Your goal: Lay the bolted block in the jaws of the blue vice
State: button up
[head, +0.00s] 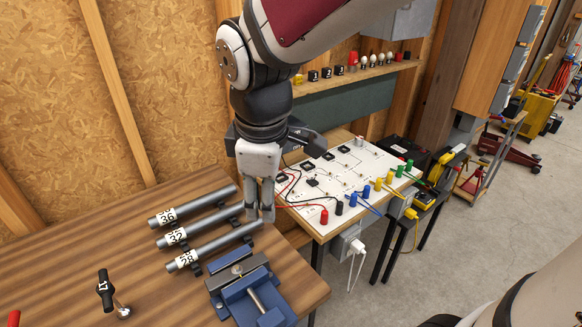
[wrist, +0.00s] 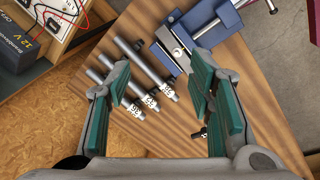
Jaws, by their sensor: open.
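The blue vice (head: 248,292) stands at the front right of the wooden table; it also shows at the top of the wrist view (wrist: 205,22). A small grey piece with a brassy spot (head: 237,269) shows at its jaws. I cannot tell whether this is the bolted block or part of the vice, and I see no other clear candidate. My gripper (head: 260,213) points down above the table's back right edge, behind the vice and near the pipe ends. In the wrist view its green-padded fingers (wrist: 160,100) are wide apart with nothing held between them.
Three grey pipes (head: 211,246) with number labels lie on black supports left of my gripper. A white circuit board (head: 340,180) with coloured terminals is on a bench behind right. The table's left is mostly clear.

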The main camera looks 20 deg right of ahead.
jog(key=s+d+r+m+t, duration=0.3)
jog(key=s+d+r+m, duration=0.2)
jog(key=s+m, duration=0.5)
jog(key=shift+s+d+r+m, duration=0.15)
jog(key=shift+r+m, duration=0.5)
jog(key=shift+m, duration=0.25)
